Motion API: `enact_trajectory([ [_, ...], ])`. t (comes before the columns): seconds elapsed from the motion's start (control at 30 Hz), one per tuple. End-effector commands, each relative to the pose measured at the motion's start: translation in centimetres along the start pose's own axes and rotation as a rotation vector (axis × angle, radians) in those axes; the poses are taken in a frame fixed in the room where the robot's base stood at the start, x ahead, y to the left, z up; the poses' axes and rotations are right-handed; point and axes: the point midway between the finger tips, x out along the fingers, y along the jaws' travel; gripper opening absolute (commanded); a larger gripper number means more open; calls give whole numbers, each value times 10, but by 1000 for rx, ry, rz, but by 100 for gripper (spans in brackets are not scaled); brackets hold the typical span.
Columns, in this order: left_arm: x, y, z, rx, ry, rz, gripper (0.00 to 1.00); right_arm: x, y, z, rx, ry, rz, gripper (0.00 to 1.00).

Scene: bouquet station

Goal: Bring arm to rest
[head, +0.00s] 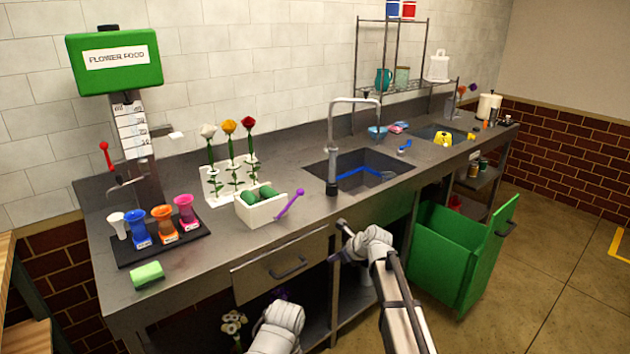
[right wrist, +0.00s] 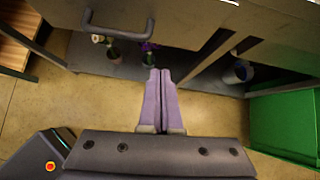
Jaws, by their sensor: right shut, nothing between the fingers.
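My right gripper (head: 340,240) is in front of the counter's lower part, just right of the drawer in the head view. In the right wrist view its two pale fingers (right wrist: 160,75) lie side by side, shut with nothing between them. It points toward the open space under the counter and touches nothing that I can see. A white part of my left arm shows at the bottom of the head view; its gripper is not visible.
The drawer (head: 282,264) is shut. A green bin (head: 446,254) stands open right of my right arm, and also shows in the right wrist view (right wrist: 285,130). Flowers (head: 233,322) stand under the counter. The counter (head: 205,258) holds cups, roses and a white box (head: 258,212).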

Motion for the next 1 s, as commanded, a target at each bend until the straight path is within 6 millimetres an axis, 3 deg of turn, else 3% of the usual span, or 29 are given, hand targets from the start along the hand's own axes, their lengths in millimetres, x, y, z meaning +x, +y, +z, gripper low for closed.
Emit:
enact_trajectory([
  [0.17, -22, -2, 1, 0, 0, 0, 51, -25, 66, -17, -445, 114, 86, 0],
  [0.3, -37, -4, 2, 0, 0, 0, 51, -51, 121, -42, -911, 212, 212, 0],
  [0.5, -59, -6, 4, 0, 0, 0, 51, -99, 183, -80, -1550, 301, 459, 0],
  [0.63, -72, -7, 4, 0, 0, 0, 51, -135, 214, -105, -1930, 318, 661, 0],
  [0.8, -85, -8, 5, -1, 0, 0, 51, -175, 239, -131, -2302, 294, 919, 0],
  [1.0, -91, -9, 5, -1, 0, 0, 51, -200, 251, -146, -2518, 248, 1107, 0],
])
